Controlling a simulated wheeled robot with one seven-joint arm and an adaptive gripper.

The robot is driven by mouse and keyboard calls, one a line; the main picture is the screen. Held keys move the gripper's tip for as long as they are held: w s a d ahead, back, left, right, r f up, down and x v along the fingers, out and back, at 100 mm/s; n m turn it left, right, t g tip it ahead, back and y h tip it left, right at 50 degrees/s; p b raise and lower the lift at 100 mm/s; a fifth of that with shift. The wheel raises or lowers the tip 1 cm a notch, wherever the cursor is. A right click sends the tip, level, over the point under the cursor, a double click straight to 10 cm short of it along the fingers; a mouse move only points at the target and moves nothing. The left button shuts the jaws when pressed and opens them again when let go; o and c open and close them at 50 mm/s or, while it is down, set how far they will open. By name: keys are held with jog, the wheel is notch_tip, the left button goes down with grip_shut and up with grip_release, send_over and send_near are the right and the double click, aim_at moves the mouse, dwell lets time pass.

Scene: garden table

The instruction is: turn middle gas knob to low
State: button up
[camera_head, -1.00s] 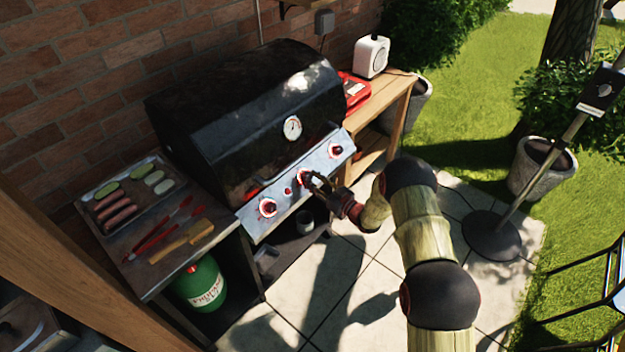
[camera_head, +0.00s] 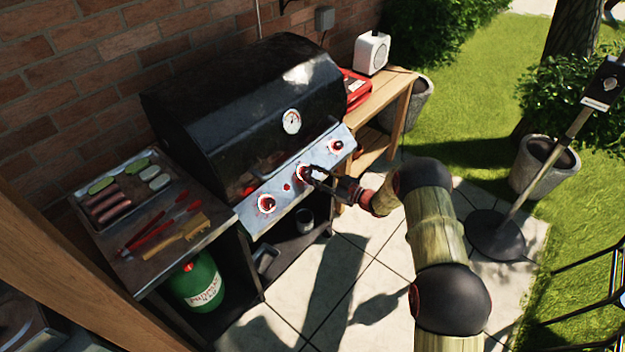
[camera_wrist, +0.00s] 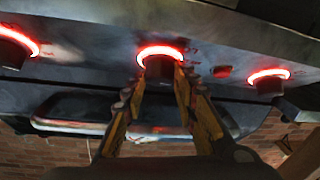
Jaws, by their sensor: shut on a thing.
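The grill's control panel (camera_head: 283,187) carries three knobs with red-lit rings. The middle gas knob (camera_wrist: 160,65) is dark with a glowing red ring and sits between my fingertips in the wrist view. My gripper (camera_head: 308,174) reaches the panel from the right, and its fingers (camera_wrist: 160,78) are shut on the middle knob. The left panel knob (camera_head: 267,204) and the right panel knob (camera_head: 337,146) stand clear of my gripper in the head view. The middle knob's pointer and setting are hidden or too small to read.
A small red button (camera_head: 286,187) sits close beside the middle knob. The closed black grill lid (camera_head: 235,100) rises behind the panel. A side shelf holds a food tray (camera_head: 100,225), tongs and a brush (camera_head: 180,240).

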jog(key=n+g+b, duration=0.1)
jog(key=n+g, duration=0.1)
jog(key=n+g+b, duration=0.2)
jog(key=n, duration=0.1)
jog(key=w+n+g+y+b, duration=0.1)
jog(key=n, duration=0.1)
jog(key=shift+d+n+g, duration=0.2)
jog(key=shift+n+g, duration=0.1)
jog(key=shift+g, duration=0.1)
jog(key=n+g, duration=0.1)
jog(key=n, duration=0.1)
jog(key=n+g+h+b, duration=0.1)
jog(key=n+g, duration=0.1)
jog(key=n+g+b, duration=0.1)
jog(key=n, duration=0.1)
jog(key=shift+w+r+n+g+h, duration=0.3)
jog(key=shift+r+h, duration=0.05)
jog(key=shift+h, duration=0.05)
jog(key=o, duration=1.1)
jog(key=shift+a, duration=0.1)
jog(key=shift+o, duration=0.2)
jog(key=v, duration=1.2)
jog(key=shift+w, duration=0.1)
jog(key=shift+r, duration=0.1)
